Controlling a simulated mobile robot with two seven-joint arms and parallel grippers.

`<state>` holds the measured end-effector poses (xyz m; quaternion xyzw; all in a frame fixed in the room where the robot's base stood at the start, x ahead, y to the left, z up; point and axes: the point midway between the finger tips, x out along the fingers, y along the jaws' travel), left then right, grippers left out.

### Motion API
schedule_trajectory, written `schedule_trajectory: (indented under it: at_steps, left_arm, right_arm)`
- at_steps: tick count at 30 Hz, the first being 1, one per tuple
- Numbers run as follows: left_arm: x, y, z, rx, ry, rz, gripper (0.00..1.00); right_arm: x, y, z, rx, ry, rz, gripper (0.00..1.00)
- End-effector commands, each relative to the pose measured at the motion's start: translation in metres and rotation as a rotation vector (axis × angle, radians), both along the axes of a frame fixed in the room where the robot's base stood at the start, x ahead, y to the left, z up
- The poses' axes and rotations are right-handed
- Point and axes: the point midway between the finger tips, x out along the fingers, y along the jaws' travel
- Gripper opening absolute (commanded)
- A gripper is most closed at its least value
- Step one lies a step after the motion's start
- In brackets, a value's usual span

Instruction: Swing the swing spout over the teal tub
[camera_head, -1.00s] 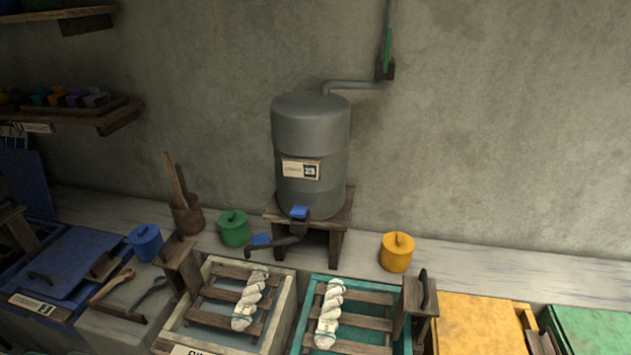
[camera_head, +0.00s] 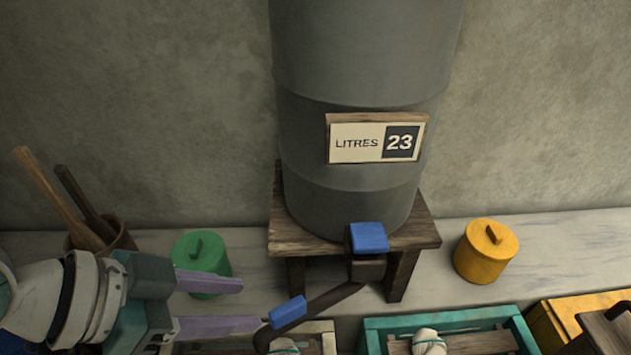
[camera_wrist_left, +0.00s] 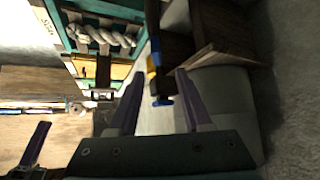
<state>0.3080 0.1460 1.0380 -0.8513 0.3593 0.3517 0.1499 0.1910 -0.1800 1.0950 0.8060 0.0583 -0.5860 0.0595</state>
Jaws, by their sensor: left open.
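The swing spout (camera_head: 335,297) is a dark arm below the grey tank, with a blue piece at its pivot and a blue grip (camera_head: 288,312) near its free end. It points to the front left, its end near the pale-rimmed tub. The teal tub (camera_head: 375,325) stands to its right. My left gripper (camera_head: 252,303) is open, its purple fingers pointing right, the tips just left of the blue grip. In the left wrist view the blue grip (camera_wrist_left: 161,102) appears between the fingertips, not visibly clamped. A dark finger-like part at that view's lower left may be my right gripper.
The grey tank (camera_head: 350,60) stands on a wooden stand (camera_head: 425,235) behind the spout. A green pot (camera_head: 200,262) sits close behind my left fingers. A yellow pot (camera_head: 487,250) and a wooden mortar with sticks (camera_head: 105,240) stand on the ledge.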

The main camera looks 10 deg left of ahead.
Motion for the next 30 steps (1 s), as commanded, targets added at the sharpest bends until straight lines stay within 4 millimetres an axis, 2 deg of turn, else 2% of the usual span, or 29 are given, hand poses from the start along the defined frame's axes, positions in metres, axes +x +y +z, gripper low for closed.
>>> schedule_trajectory:
  at_steps: [13, 18, 26, 30]
  left_arm:
    - [0.037, -0.040, -0.054, -0.002, 0.002, 0.000, 0.49]
    - [0.042, -0.046, -0.061, -0.001, 0.002, -0.002, 0.49]
    - [0.043, -0.046, -0.062, 0.001, 0.001, -0.003, 0.49]
    - [0.043, -0.046, -0.062, 0.000, 0.001, -0.002, 0.36]
  right_arm:
    - [-0.002, -0.004, -0.015, -0.013, 0.004, 0.004, 0.50]
    - [-0.001, -0.003, -0.016, -0.010, 0.002, 0.004, 0.50]
    - [0.000, -0.002, -0.016, -0.005, 0.000, 0.001, 0.50]
    - [0.000, -0.001, -0.016, -0.002, 0.000, 0.000, 0.50]
